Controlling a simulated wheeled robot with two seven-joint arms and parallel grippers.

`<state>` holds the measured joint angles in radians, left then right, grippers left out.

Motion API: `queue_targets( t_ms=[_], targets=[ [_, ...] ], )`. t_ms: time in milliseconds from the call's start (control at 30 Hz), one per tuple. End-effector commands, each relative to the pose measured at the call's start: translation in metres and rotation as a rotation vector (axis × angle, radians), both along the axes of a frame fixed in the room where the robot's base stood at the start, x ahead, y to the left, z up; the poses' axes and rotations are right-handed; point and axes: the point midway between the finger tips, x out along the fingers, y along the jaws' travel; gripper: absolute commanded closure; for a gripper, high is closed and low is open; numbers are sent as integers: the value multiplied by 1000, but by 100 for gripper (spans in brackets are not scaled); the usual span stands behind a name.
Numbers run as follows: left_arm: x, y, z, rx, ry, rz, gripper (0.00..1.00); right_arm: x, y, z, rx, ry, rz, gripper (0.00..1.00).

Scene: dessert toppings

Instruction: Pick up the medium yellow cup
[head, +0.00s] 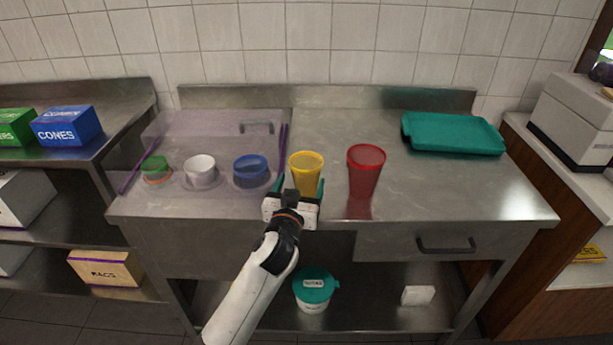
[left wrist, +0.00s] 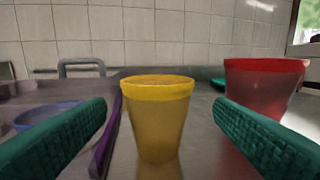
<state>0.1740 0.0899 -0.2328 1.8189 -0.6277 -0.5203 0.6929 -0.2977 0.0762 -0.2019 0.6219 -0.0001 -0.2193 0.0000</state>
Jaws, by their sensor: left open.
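The medium yellow cup (head: 306,172) stands upright on the steel counter, left of the taller red cup (head: 366,172). My left gripper (head: 299,189) is open at the near side of the yellow cup. In the left wrist view the yellow cup (left wrist: 158,118) stands ahead, between the two green fingers (left wrist: 160,135) across the picture, with visible space on both sides. I cannot tell whether the fingertips reach alongside it. The head view hides the cup's lower part behind the gripper. My right gripper is not in view.
A clear lidded tray (head: 220,130) with purple edges holds green, white and blue containers, left of the yellow cup. A teal tray (head: 452,134) lies at the back right. The red cup (left wrist: 262,92) stands close to the right finger in the wrist picture. The counter's right front is clear.

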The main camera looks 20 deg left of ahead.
Motion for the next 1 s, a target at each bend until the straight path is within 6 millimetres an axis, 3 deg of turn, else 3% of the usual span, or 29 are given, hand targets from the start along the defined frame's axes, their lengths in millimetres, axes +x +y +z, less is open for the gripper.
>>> queue_targets(
  t_ms=[600,900,1000],
  targets=[
    [70,8,6,2,2,1,23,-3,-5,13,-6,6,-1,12],
    [75,8,5,-1,3,0,23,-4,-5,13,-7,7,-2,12],
    [75,8,5,-1,3,0,38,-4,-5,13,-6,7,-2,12]
  ],
)
